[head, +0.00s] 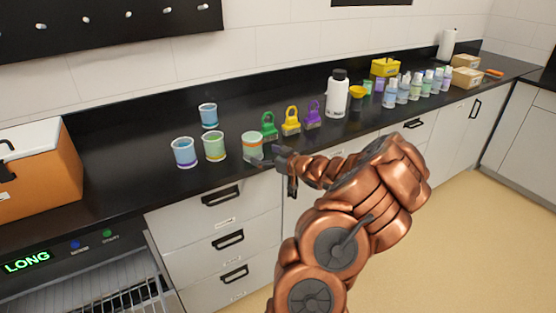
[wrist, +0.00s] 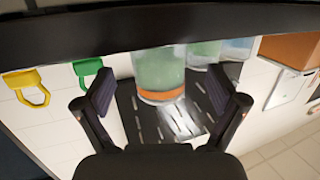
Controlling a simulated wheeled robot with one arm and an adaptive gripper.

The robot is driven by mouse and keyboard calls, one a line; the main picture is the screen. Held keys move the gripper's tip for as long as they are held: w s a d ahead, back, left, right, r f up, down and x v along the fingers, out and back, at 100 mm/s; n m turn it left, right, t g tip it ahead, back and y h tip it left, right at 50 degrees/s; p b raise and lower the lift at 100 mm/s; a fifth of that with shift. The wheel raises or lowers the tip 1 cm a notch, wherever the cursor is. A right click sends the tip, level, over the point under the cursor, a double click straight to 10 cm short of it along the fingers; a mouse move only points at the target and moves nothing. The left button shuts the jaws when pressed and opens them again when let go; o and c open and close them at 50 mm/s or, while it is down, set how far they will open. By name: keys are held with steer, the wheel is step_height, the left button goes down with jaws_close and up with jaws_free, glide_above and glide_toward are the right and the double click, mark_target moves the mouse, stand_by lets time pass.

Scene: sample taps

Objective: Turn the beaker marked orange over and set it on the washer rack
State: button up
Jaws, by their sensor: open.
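The beaker marked orange (head: 252,146) stands on the black counter near its front edge, with pale green contents and an orange band. In the wrist view the beaker (wrist: 160,72) appears upside down in the picture, lined up between the two fingers. My gripper (head: 281,161) is open, just right of the beaker in the head view; it also shows in the wrist view (wrist: 160,88). The fingers look clear of the beaker on both sides. The washer rack (head: 110,298) is at the lower left, in an open washer below the counter, and is partly cut off.
Green, yellow and purple padlocks (head: 290,122) stand to the right. An orange cool box (head: 35,175) is at far left.

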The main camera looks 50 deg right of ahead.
steer(key=shift+s+r, duration=0.25)
steer(key=shift+s, duration=1.2)
steer(key=shift+s+r, duration=0.2)
steer(key=shift+s, duration=1.25)
